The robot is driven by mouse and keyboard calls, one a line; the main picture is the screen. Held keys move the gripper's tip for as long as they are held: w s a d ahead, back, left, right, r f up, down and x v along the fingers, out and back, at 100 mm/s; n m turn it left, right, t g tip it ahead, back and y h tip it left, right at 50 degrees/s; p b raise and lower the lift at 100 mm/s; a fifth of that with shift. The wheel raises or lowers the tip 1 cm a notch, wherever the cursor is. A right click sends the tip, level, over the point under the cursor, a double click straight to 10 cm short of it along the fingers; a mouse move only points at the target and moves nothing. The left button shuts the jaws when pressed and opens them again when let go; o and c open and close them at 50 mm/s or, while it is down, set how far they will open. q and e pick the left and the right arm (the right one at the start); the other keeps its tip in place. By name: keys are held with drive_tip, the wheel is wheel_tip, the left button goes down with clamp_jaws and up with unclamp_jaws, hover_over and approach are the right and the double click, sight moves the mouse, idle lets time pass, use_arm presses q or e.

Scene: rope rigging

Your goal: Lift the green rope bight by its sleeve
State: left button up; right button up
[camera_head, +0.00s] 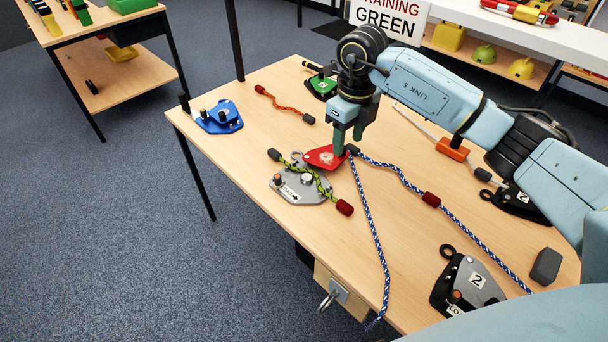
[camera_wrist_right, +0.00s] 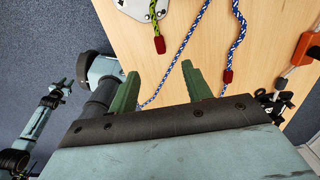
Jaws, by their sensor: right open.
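The yellow-green rope (camera_head: 301,167) lies bent across a grey metal plate (camera_head: 292,190) on the wooden table. A dark red sleeve (camera_head: 344,207) covers its near right end, and a dark cap is at its far left end. In the right wrist view the sleeve (camera_wrist_right: 159,45) hangs at the end of the green rope (camera_wrist_right: 154,14), beyond the fingertips. My right gripper (camera_head: 347,142) points down over the table, above and behind the sleeve, near a red plate (camera_head: 325,157). Its green fingers (camera_wrist_right: 158,80) are open with nothing gripped. My left gripper is not seen in the head view.
A blue-white rope (camera_head: 374,232) with a red sleeve (camera_head: 431,199) runs right and forward. A blue plate (camera_head: 219,118), an orange rope (camera_head: 286,105) and a green plate (camera_head: 321,86) lie farther back. A numbered plate (camera_head: 477,281) and dark block (camera_head: 546,266) lie at right.

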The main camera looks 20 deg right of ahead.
wheel_tip(320, 180, down, 6)
drive_tip(key=b, duration=0.4)
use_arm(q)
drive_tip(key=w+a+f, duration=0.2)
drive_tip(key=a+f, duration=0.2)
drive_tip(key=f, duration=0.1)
use_arm(e)
drive_tip(key=b, duration=0.2)
hover_over(338, 200)
drive_tip(key=f, duration=0.8)
drive_tip(key=shift+d+f, duration=0.15)
drive_tip(key=shift+d, duration=0.2)
drive_tip(key=f, duration=0.4)
drive_tip(key=shift+a+b, duration=0.3)
drive_tip(key=shift+w+f, duration=0.1)
drive_tip(key=shift+f, duration=0.6)
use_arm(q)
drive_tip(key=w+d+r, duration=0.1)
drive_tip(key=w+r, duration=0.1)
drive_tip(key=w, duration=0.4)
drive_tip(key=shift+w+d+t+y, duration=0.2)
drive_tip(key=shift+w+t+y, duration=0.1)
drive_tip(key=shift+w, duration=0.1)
use_arm(e)
drive_tip(key=shift+c, duration=0.3)
clamp_jaws()
